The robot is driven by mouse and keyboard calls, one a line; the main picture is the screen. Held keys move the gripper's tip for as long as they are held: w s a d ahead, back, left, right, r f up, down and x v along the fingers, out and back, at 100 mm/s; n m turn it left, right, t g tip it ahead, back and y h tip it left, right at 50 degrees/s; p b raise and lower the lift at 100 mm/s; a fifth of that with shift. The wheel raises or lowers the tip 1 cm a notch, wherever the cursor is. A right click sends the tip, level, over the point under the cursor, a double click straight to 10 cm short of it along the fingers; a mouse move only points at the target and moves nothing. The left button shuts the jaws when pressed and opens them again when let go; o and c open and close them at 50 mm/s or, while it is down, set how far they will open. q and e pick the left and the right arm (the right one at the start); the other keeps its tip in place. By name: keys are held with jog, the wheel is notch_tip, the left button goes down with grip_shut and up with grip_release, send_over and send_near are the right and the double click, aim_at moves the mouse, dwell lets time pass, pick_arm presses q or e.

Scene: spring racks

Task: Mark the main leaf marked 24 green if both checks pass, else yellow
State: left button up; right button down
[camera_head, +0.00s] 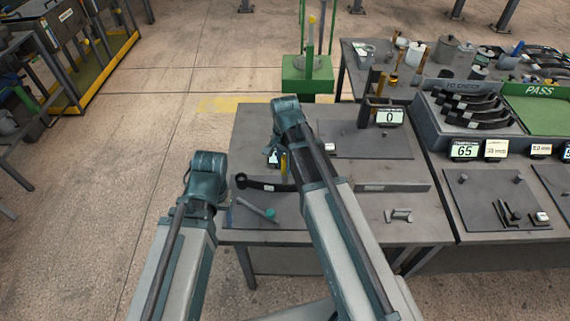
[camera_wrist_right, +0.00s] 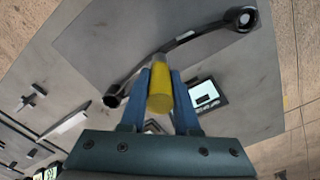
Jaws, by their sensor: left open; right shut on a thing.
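A dark main leaf (camera_head: 262,184) with a rolled eye lies on a grey plate on the near table; its number is not legible. It also crosses the right wrist view (camera_wrist_right: 190,38). My right gripper (camera_head: 284,160) is shut on a yellow marker (camera_wrist_right: 160,92), held over or beside the leaf; I cannot tell whether it touches. My left gripper (camera_head: 207,200) is at the table's left edge, open, its fingers mostly hidden by my arm. A grey rod with a green end (camera_head: 258,209) lies on the plate in front of the leaf.
A display (camera_head: 390,117) reading 0 stands behind on the table. At right are a TO CHECK rack (camera_head: 449,87) with several leaves, a green PASS tray (camera_head: 540,91) and a display (camera_head: 464,151) reading 65. A small metal part (camera_head: 399,215) lies near the front edge.

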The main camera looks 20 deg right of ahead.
aim_at(285, 157)
jog(key=shift+f+b, duration=0.35)
dwell(1.2)
notch_tip(285, 157, up, 7)
jog(key=p, duration=0.7)
dwell(0.7)
